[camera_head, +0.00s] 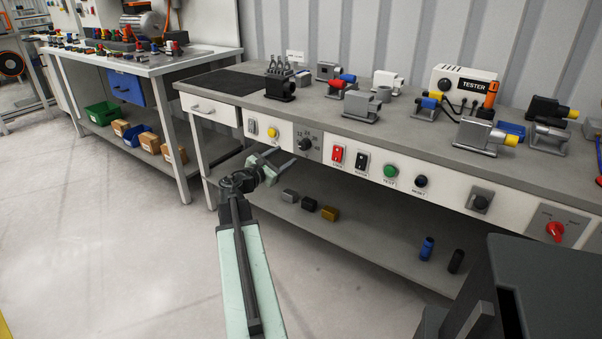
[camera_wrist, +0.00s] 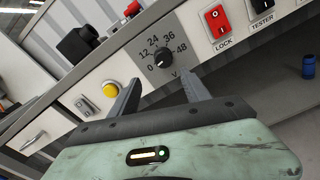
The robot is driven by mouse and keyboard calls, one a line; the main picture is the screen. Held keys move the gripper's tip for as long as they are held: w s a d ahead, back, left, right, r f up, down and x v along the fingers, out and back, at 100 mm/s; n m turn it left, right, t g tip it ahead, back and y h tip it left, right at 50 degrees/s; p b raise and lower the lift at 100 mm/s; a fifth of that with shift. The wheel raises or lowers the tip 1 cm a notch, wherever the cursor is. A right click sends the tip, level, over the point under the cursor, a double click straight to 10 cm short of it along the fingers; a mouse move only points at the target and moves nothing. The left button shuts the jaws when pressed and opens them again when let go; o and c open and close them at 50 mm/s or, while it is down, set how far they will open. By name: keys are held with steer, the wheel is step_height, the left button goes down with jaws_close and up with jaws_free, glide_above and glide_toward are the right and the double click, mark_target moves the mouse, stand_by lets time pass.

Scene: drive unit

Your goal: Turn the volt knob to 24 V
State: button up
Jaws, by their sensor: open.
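The black volt knob (camera_wrist: 163,59) sits on a grey dial plate marked 0, 12, 24, 36, 48 and V in the wrist view. In the head view the knob (camera_head: 306,144) is on the bench's front panel. Its pointer is too small to read surely. My gripper (camera_head: 284,159) is open and empty, in front of the panel, just left of and below the knob in the head view. In the wrist view the fingers of my gripper (camera_wrist: 158,77) reach up on both sides below the knob, apart from it.
A yellow button (camera_wrist: 110,88) is left of the dial. A red lock switch (camera_head: 337,154), a black tester switch (camera_head: 361,160) and a green button (camera_head: 390,170) are to its right. Small blocks (camera_head: 309,203) lie on the shelf below. The floor at left is clear.

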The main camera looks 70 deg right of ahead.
mark_target(302, 147)
steer(key=shift+n, duration=0.4)
steer(key=x, duration=0.6)
steer(key=s+x, duration=0.1)
steer(key=x, duration=0.2)
steer(key=shift+s+r, duration=0.1)
steer(key=shift+r, duration=0.1)
jaws_close()
